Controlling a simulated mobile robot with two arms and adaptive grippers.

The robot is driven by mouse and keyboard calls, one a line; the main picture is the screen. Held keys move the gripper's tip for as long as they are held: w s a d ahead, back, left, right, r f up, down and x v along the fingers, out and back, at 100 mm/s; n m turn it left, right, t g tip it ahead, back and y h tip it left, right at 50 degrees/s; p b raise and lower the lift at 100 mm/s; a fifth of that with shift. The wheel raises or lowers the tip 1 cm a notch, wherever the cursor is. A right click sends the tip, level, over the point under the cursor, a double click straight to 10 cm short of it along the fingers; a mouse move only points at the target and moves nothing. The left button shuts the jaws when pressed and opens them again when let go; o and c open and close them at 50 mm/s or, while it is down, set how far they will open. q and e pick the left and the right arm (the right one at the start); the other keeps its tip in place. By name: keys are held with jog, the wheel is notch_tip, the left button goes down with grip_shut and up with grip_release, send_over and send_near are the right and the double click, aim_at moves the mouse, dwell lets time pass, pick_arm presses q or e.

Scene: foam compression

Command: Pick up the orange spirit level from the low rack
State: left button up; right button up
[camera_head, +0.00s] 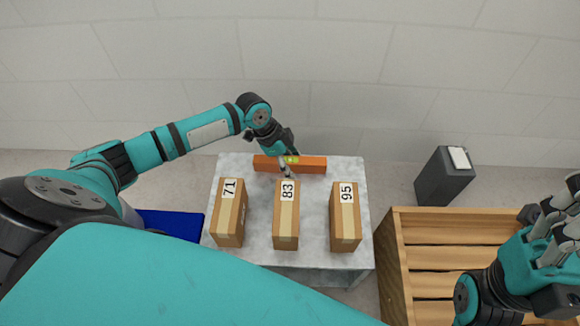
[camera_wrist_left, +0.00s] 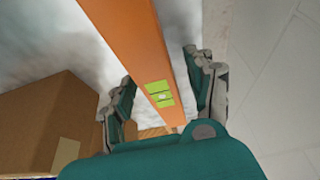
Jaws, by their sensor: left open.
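The orange spirit level (camera_head: 312,166) lies along the back edge of a grey low rack (camera_head: 262,256), behind the boxes. Its green vial label faces up. In the left wrist view the orange bar (camera_wrist_left: 132,45) runs between the two open fingers of my left gripper (camera_wrist_left: 163,92). In the head view my left gripper (camera_head: 287,166) is over the middle of the level, partly covering it. I cannot tell whether the fingers touch it. My right gripper (camera_head: 552,228) is at the far right, its fingers pointing up; their opening is unclear.
Cardboard boxes marked 71 (camera_head: 231,215), 83 (camera_head: 286,220) and 95 (camera_head: 345,220) stand in front of the level; a box (camera_wrist_left: 40,122) is close to the gripper. A wooden crate (camera_head: 425,255) and a dark grey bin (camera_head: 440,180) stand right. A blue object (camera_head: 170,224) lies left.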

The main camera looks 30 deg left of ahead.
pick_arm(q)
grip_shut()
jog(key=shift+r, duration=0.1)
jog(key=shift+r, duration=0.1)
dwell(0.3)
